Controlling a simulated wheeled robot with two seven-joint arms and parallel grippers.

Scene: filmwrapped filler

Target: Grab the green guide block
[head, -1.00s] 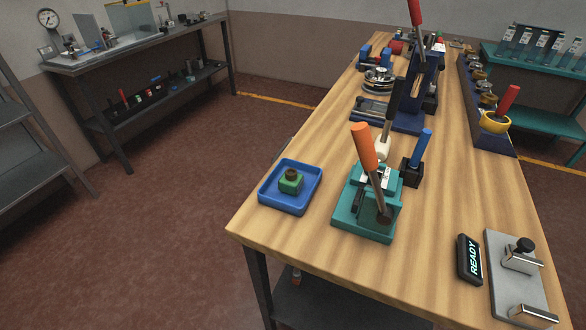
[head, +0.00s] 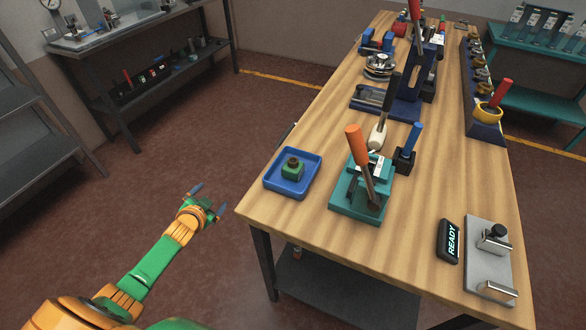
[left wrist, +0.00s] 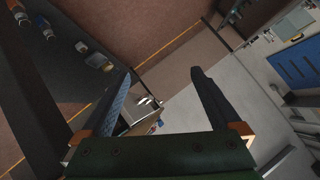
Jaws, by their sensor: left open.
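The green guide block (head: 292,169) sits in a blue tray (head: 273,184) at the left edge of the wooden table in the head view. It has a dark round piece in its top. My left gripper (head: 208,200) is left of the table and apart from it, off to the lower left of the tray. The left wrist view shows its two fingers (left wrist: 160,95) spread apart with nothing held between them. The block cannot be made out in the left wrist view. My right gripper is not in view.
A teal press with an orange handle (head: 358,150) stands right of the tray. A blue-handled tool (head: 411,140) is behind it. A READY display (head: 449,241) and a grey plate (head: 484,265) lie at front right. The table edge (head: 243,216) lies between my left gripper and the tray.

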